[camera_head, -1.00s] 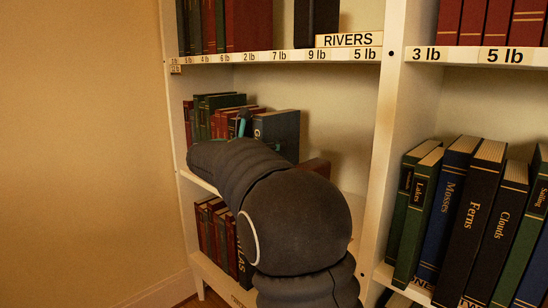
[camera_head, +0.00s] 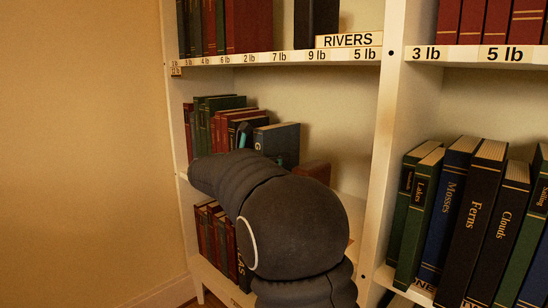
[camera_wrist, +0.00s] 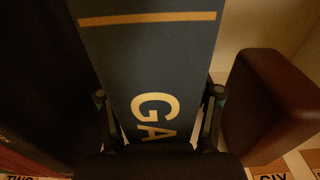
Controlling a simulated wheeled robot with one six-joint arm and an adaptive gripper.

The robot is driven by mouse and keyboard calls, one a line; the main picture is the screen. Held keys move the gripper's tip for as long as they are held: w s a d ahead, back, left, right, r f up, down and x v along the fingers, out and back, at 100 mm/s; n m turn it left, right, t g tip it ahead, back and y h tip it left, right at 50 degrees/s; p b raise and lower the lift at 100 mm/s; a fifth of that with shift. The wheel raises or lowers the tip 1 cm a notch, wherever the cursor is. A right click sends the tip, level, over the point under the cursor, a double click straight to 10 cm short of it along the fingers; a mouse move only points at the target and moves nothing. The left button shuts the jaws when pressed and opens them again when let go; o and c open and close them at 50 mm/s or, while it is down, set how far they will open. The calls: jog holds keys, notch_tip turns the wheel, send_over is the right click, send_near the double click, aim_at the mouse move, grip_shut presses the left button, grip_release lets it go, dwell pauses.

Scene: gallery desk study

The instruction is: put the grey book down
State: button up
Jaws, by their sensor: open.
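The grey book is a blue-grey volume (camera_head: 280,141) on the middle shelf, right of a row of other books. Its spine fills the middle of the wrist view (camera_wrist: 148,58), with a gold band and the pale letters "GA". My gripper (camera_wrist: 159,95) is open, with one finger on each side of the spine. I cannot tell if either finger touches it. In the head view my arm hides the lower part of the book, and its base is out of sight.
Red, green and black books (camera_head: 222,118) stand close on the left. A reddish-brown block (camera_head: 314,171) is just right of the book, also in the wrist view (camera_wrist: 272,108). The shelf's white upright (camera_head: 384,140) is farther right, with bare shelf space before it.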

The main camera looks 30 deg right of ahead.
jog(key=shift+r, duration=0.1)
jog(key=p+v, duration=0.1)
jog(key=v, duration=1.1)
jog(key=s+d+f+m+g+y, duration=0.1)
jog(key=s+f+m+y, duration=0.35)
jog(key=s, duration=0.45)
jog(key=s+d+f+m+g+y, duration=0.1)
jog(key=s+d+f+m+y, duration=0.25)
jog(key=s, duration=0.55)
jog(key=s+a+f+m+t+y, duration=0.1)
jog(key=s+a+f+m+y, duration=0.7)
jog(key=s+a+f+m, duration=0.3)
jog(key=s+a+m, duration=0.1)
jog(key=s+m, duration=0.2)
jog(key=s, duration=0.1)
jog(key=shift+s+a+t+y, duration=0.3)
jog(key=shift+s, duration=0.05)
